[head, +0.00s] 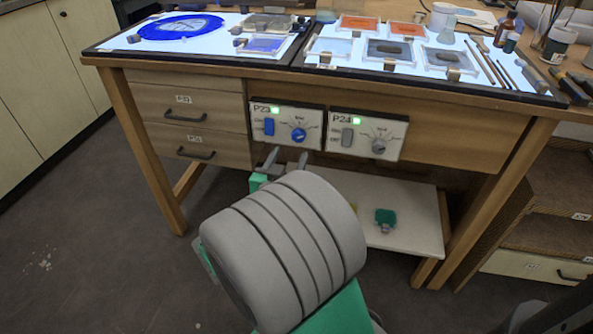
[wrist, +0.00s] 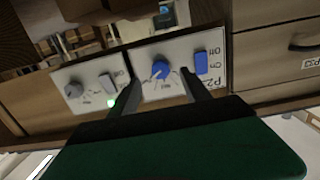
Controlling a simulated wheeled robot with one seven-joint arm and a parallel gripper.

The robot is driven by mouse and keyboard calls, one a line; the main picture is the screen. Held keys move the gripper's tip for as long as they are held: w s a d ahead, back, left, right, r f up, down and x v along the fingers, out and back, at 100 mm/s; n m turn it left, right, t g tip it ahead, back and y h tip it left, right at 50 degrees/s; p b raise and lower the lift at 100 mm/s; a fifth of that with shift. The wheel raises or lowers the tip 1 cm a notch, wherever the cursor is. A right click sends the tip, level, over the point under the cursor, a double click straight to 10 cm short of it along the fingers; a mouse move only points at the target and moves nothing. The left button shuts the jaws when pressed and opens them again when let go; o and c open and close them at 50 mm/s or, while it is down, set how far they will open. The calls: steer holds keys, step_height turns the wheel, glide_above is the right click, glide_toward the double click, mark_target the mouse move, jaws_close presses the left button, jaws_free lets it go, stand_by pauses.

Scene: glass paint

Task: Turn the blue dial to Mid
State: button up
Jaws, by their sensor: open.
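The blue dial (head: 298,135) is on the right half of the white P23 panel (head: 286,113), on the front of the workbench. In the wrist view the blue dial (wrist: 160,70) appears upside down. The small markings around it are too blurred to read surely, and I cannot tell its setting. My gripper (head: 287,156) is open and empty, just below and in front of the panel. In the wrist view the fingers of my gripper (wrist: 158,82) stand either side of the dial, apparently short of it.
A blue rocker switch (head: 269,127) sits left of the dial. The neighbouring P24 panel (head: 366,132) has a grey dial (head: 378,146) and grey switch (head: 347,138). Drawers (head: 190,100) lie to the left. A lower shelf (head: 410,235) holds a green object (head: 385,217).

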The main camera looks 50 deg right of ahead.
mark_target(298, 138)
steer(key=shift+t+h, duration=0.3)
steer(key=p+x, duration=0.1)
steer(key=x, duration=0.7)
steer(key=shift+s, duration=0.1)
steer(key=shift+c, duration=0.5)
jaws_close()
